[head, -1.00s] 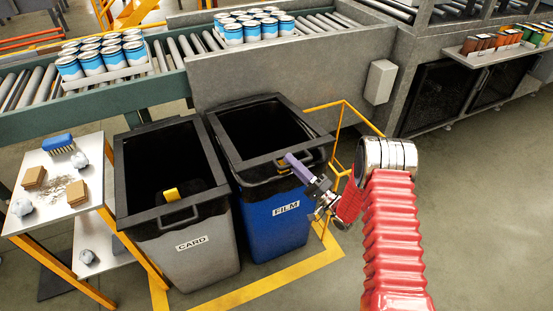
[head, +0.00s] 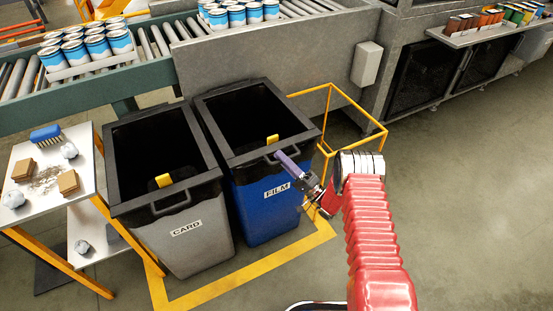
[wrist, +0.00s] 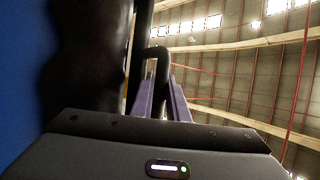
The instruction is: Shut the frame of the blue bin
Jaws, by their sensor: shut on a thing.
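The blue bin (head: 262,208), labelled FILM, stands to the right of the grey bin. Its black frame (head: 240,158) lies along the bin's top edge, with no clear gap visible at the front. A yellow tab (head: 273,140) shows inside the front rim. My gripper (head: 286,161) is at the front of the frame, its purple fingers shut on the black handle (wrist: 160,55). The wrist view shows the handle bar between the fingers. The fingers hide part of the handle in the head view.
The grey bin (head: 190,240), labelled CARD, stands close on the left. A yellow rail frame (head: 353,95) is at the right, near my arm. A conveyor wall (head: 280,55) stands behind. Open floor (head: 460,190) lies at the right.

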